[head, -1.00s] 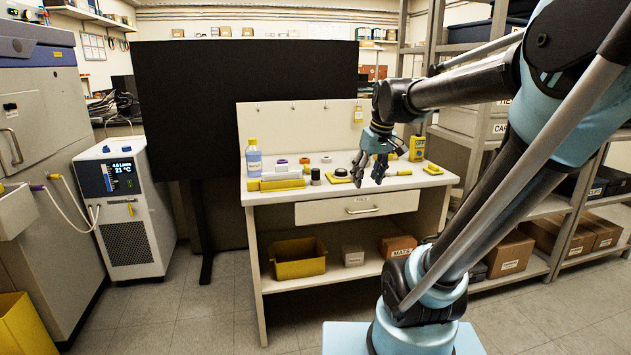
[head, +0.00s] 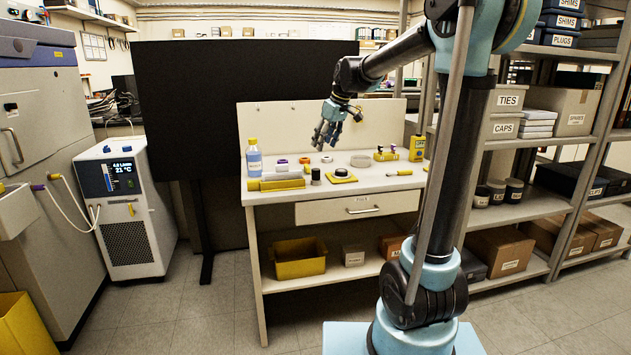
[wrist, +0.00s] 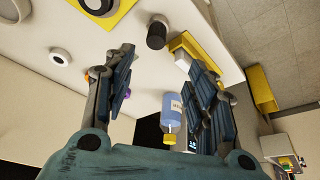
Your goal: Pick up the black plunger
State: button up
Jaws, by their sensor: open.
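A short black cylinder (head: 316,176), which looks to be the black plunger, stands upright on the white bench top (head: 375,181). In the wrist view the black cylinder (wrist: 157,35) shows ahead of the gap between the fingers. My gripper (head: 325,138) is open and empty, in the air above the bench and higher than the cylinder. In the wrist view both fingers of my gripper (wrist: 155,60) are spread wide with nothing between them.
A yellow block (head: 282,184) lies left of the cylinder, and a yellow pad with a dark ring (head: 341,176) lies right of it. A white ring (head: 361,160) and small fittings lie behind. The bench back panel rises behind.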

send_near(316, 169)
jog(key=x, duration=0.5)
jog(key=shift+s+a+f, duration=0.1)
jog(key=shift+s+a, duration=0.1)
jog(key=shift+s, duration=0.1)
jog(key=x, duration=0.4)
jog(key=shift+w+d, duration=0.2)
jog(key=shift+w, duration=0.1)
jog(key=shift+w+a+f, duration=0.15)
jog(key=shift+a+f, duration=0.05)
jog(key=shift+f, duration=0.45)
grip_shut()
